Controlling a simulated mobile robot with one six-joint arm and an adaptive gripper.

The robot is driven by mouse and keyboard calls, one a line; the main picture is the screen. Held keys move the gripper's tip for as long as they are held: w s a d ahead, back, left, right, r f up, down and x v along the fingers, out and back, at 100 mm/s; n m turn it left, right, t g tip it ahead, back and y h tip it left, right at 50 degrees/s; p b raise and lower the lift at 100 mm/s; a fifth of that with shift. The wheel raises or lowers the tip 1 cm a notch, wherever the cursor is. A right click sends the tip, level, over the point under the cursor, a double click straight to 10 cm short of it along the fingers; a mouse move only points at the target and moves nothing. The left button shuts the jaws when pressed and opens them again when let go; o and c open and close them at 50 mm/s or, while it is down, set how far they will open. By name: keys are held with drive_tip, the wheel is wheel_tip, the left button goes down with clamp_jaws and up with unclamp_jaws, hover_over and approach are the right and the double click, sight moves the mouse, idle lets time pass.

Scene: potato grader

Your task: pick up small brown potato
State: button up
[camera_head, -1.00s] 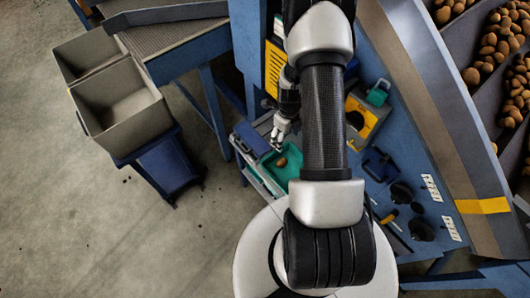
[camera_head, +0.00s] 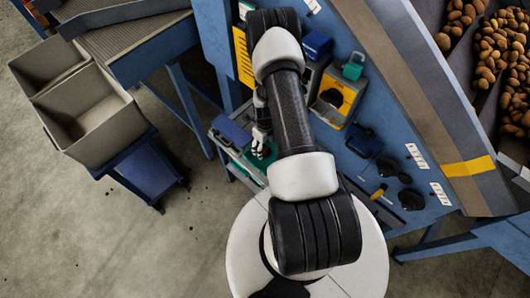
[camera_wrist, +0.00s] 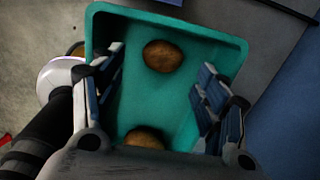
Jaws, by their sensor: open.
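In the wrist view a brown potato (camera_wrist: 162,56) lies in a green tray (camera_wrist: 225,52), towards its far side and between my finger tips. A second brown potato (camera_wrist: 145,137) lies nearer, partly hidden by my gripper's body. Which of the two is the smaller I cannot tell. My gripper (camera_wrist: 160,78) is open, with one finger on each side and nothing held. In the head view my gripper (camera_head: 261,146) is over the green tray (camera_head: 248,163), left of my arm. No potato in the tray shows there.
Two grey bins (camera_head: 98,122) stand at the left. A blue case (camera_head: 233,133) sits beside the tray. A yellow box (camera_head: 335,100) and a blue frame with a sloping conveyor (camera_head: 410,90) are at the right. Several potatoes (camera_head: 497,60) lie top right.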

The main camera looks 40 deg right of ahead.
sight(265, 150)
drive_tip(key=f, duration=0.2)
drive_tip(key=f+b, duration=0.1)
drive_tip(key=f, duration=0.2)
drive_tip(key=shift+w+d, duration=0.15)
drive_tip(key=shift+w, duration=0.05)
drive_tip(key=shift+c, duration=0.3)
drive_tip(key=c, duration=1.1)
